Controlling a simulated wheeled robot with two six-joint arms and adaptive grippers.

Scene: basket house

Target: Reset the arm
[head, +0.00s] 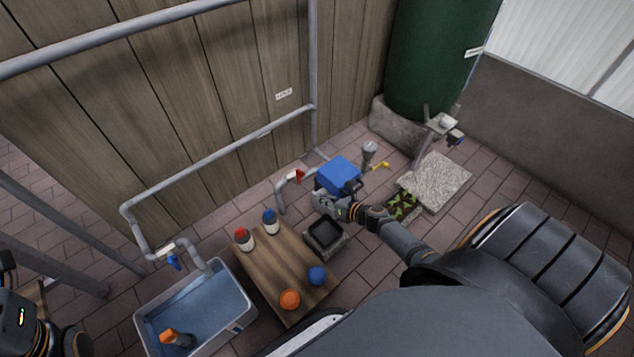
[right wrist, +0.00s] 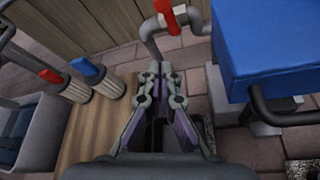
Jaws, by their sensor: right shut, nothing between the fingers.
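My right arm reaches from the lower right over the paved floor in the head view. Its gripper (head: 325,200) is shut and empty, beside a blue box-like thing (head: 339,174) and above a small dark tray (head: 325,232). In the right wrist view the gripper's fingers (right wrist: 160,75) are together with nothing between them, below a pipe with a red-handled valve (right wrist: 170,15). The blue box (right wrist: 275,45) is to their right. Part of my left arm shows at the lower left edge of the head view; its fingers are outside the picture.
A wooden table (head: 270,266) holds red-capped and blue-capped bottles, an orange ball (head: 290,299) and a blue ball (head: 317,275). A grey-blue basin (head: 205,305) stands left of it. A pipe runs along the wooden wall. A green tank (head: 435,55) stands at the back right.

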